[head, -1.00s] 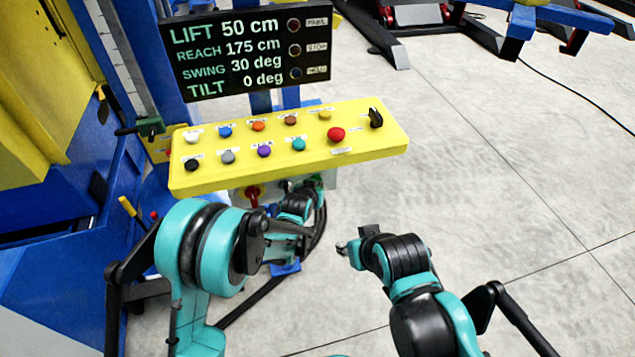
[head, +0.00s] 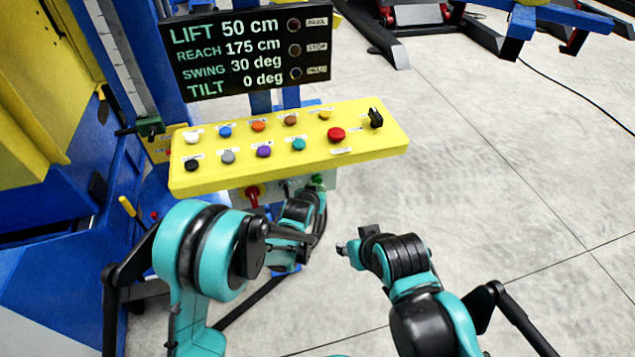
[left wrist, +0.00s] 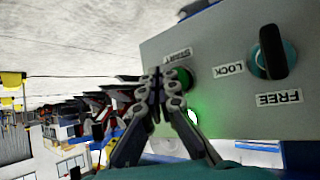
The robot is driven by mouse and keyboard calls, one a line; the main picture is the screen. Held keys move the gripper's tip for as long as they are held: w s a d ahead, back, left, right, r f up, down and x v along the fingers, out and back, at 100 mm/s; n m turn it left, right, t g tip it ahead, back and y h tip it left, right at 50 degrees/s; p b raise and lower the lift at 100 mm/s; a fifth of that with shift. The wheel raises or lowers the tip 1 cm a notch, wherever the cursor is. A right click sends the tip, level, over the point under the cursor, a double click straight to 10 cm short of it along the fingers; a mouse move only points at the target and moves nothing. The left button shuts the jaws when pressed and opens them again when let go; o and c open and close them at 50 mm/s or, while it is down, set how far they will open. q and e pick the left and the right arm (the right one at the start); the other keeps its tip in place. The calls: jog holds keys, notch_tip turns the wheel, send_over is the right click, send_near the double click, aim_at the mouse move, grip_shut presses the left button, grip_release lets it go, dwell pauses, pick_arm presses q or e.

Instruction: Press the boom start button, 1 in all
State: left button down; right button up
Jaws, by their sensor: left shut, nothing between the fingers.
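The boom start button is green and sits on a grey box under the yellow panel. In the left wrist view the green button (left wrist: 185,78) shows beside a label reading START, partly hidden by my left gripper (left wrist: 163,84). That gripper's fingers are shut and empty, with their tips right at the button; I cannot tell whether they touch it. In the head view the left gripper (head: 313,187) is under the panel's front edge, close to the green button (head: 317,179). My right gripper (head: 342,249) hangs lower, clear of the panel; its finger state is unclear.
The yellow panel (head: 370,145) above carries several coloured buttons and a black knob (head: 376,118). A display (head: 250,50) stands behind it. A black knob (left wrist: 271,52) marked LOCK and FREE is beside the green button.

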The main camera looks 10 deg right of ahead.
pick_arm(q)
jog(key=s, duration=0.5)
jog(key=shift+d, duration=0.1)
dwell(0.9)
